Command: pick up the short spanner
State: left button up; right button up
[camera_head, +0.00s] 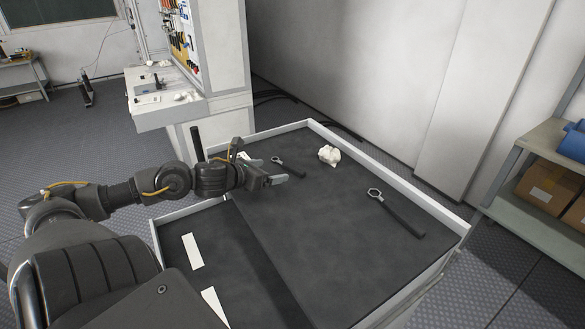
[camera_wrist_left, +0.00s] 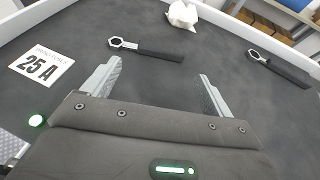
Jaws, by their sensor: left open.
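The short spanner (camera_head: 289,167), with a grey ring head and dark handle, lies flat on the dark tabletop just beyond my left gripper (camera_head: 264,170). In the left wrist view the short spanner (camera_wrist_left: 146,49) lies crosswise ahead of the fingertips, its ring to the left, apart from both fingers. My left gripper (camera_wrist_left: 160,72) is open, with nothing between its fingers. A longer spanner (camera_head: 398,213) lies farther right on the table; it also shows in the wrist view (camera_wrist_left: 278,68). My right gripper is not in view.
A white crumpled object (camera_head: 329,155) lies between the spanners, farther back. A card reading "25 A" (camera_wrist_left: 42,67) lies left of the short spanner. White strips (camera_head: 193,251) lie near the front. A raised white rim (camera_head: 390,178) borders the table; its middle is clear.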

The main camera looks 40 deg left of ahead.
aim_at(294, 167)
pick_arm(q)
jog(key=shift+o, duration=1.2)
jog(key=x, duration=0.2)
jog(key=shift+w+f, duration=0.1)
jog(key=shift+w, duration=0.15)
jog(key=shift+w+f, duration=0.25)
jog(key=shift+w, duration=0.35)
jog(key=shift+w+f, duration=0.1)
jog(key=shift+w, duration=0.25)
jog(key=shift+w+f, duration=0.1)
jog(key=shift+w, duration=0.3)
jog(key=x, duration=0.2)
jog(key=p+x, duration=0.1)
jog(key=shift+w+d, duration=0.15)
jog(key=shift+d, duration=0.1)
jog(key=shift+w+f, duration=0.2)
jog(key=shift+w, duration=0.15)
jog(key=shift+w+f, duration=0.2)
jog(key=shift+c, duration=0.3)
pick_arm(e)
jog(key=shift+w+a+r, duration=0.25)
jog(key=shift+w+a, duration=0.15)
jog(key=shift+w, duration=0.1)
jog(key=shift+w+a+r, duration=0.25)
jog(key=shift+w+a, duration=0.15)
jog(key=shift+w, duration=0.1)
pick_arm(q)
jog(key=c, duration=0.9)
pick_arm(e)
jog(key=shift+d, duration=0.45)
